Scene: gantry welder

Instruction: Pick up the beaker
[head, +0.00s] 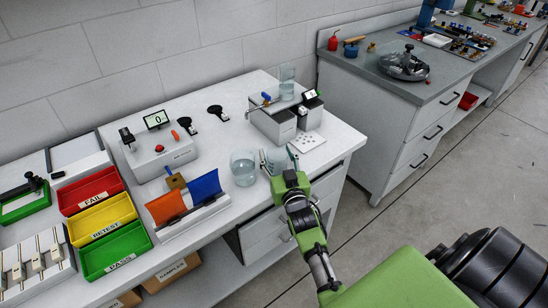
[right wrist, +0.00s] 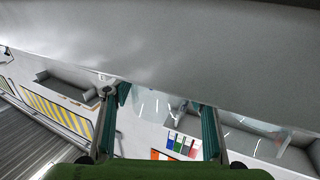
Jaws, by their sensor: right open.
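A clear glass beaker (head: 243,170) with liquid in it stands upright on the white bench, left of my right gripper. A second clear vessel (head: 279,158) shows at the fingers of my right gripper (head: 279,163), partly hidden by them. I cannot tell whether the fingers touch it. Another clear vessel (head: 287,82) stands on the grey device at the back. In the right wrist view my right gripper (right wrist: 160,110) has its two fingers wide apart, with faint clear glass near the fingertips. My left gripper is out of view.
An orange and blue holder (head: 187,204) and red, yellow and green trays (head: 100,218) lie to the left. The grey device (head: 274,124) and a white plate with holes (head: 307,142) are behind the gripper. The bench's front edge is close below it.

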